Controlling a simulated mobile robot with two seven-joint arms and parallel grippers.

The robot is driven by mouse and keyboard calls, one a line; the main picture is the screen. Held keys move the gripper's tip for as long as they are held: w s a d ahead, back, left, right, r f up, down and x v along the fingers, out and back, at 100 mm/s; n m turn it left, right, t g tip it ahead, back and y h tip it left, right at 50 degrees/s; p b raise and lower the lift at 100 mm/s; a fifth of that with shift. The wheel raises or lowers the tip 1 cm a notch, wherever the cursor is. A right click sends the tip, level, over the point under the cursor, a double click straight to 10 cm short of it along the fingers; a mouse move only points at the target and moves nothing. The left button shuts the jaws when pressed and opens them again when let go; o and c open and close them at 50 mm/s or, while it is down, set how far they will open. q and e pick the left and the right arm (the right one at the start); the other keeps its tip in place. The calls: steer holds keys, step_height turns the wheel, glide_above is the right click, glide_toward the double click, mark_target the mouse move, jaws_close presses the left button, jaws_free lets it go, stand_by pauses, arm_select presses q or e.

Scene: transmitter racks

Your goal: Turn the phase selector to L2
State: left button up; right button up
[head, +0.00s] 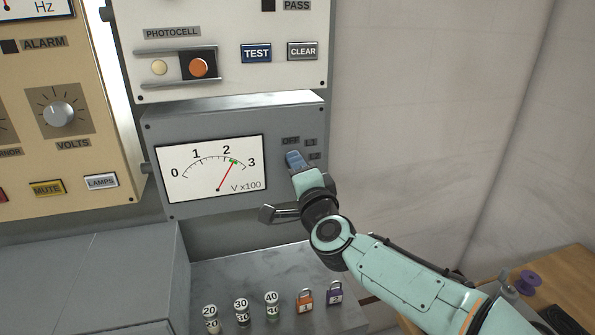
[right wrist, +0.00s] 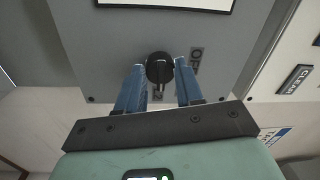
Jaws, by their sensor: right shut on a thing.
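The phase selector is on the right part of the grey meter panel (head: 210,118), with labels OFF (head: 291,140) and L1 beside it and another label, partly covered, below L1. In the head view my right gripper (head: 295,160) covers the selector's knob. In the right wrist view the round black knob (right wrist: 159,68) shows between the blue fingers of my right gripper (right wrist: 157,80), which is shut on it. The OFF label (right wrist: 196,61) is to the right of the knob there. I cannot tell exactly where the knob points. My left gripper is not in view.
The meter dial (head: 212,170) reads a little above 2. A panel with TEST (head: 256,53) and CLEAR buttons is above. Below, a grey ledge (head: 225,272) holds several small numbered cylinders, an orange padlock (head: 304,300) and a purple padlock (head: 335,293). The wall on the right is bare.

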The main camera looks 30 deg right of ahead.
steer(key=shift+f, duration=0.1)
stand_by(0.4)
steer(key=o, duration=1)
steer(key=shift+o, duration=0.2)
steer(key=v, duration=1.3)
steer(key=shift+s, duration=0.2)
steer(key=shift+a, duration=0.2)
